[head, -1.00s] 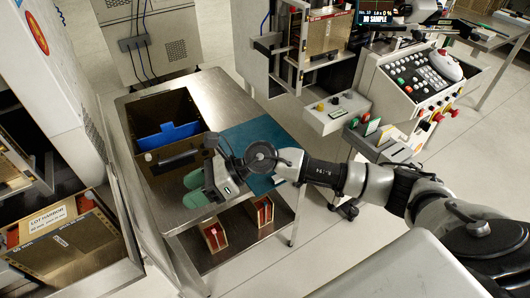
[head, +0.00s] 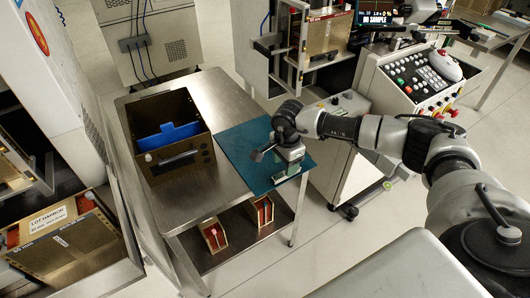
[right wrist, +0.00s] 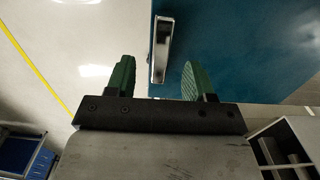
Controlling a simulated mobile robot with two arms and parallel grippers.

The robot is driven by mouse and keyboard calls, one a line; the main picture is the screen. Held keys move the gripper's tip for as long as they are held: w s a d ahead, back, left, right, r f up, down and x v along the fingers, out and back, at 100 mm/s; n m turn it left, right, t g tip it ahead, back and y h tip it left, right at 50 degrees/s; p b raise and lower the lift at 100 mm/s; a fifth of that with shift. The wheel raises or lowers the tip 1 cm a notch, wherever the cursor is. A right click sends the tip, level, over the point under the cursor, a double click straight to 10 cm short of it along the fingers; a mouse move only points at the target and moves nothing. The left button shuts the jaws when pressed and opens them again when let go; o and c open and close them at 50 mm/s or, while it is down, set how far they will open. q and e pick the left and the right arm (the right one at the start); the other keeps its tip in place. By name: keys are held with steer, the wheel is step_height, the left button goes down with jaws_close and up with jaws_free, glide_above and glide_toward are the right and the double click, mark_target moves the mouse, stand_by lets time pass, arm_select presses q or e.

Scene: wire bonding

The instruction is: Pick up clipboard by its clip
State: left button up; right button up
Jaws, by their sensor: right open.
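The blue clipboard (head: 246,158) lies flat on the right part of the metal table. It fills the upper right of the right wrist view (right wrist: 235,50). Its metal clip (right wrist: 161,50) shows there along the board's left edge, ahead of my fingers and between their lines. My left gripper is not in view.
A dark open box (head: 170,135) with a blue divider stands on the table (head: 205,205), left of the clipboard. Small wooden-framed holders (head: 262,212) rest on the lower shelf. A control console (head: 420,80) stands at the right. Bare tabletop lies between the box and the clipboard.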

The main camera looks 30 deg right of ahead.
steer(key=f, duration=0.4)
steer(key=shift+w+d+f, duration=0.1)
steer(key=shift+d+f, duration=0.1)
steer(key=shift+f, duration=0.2)
jaws_close()
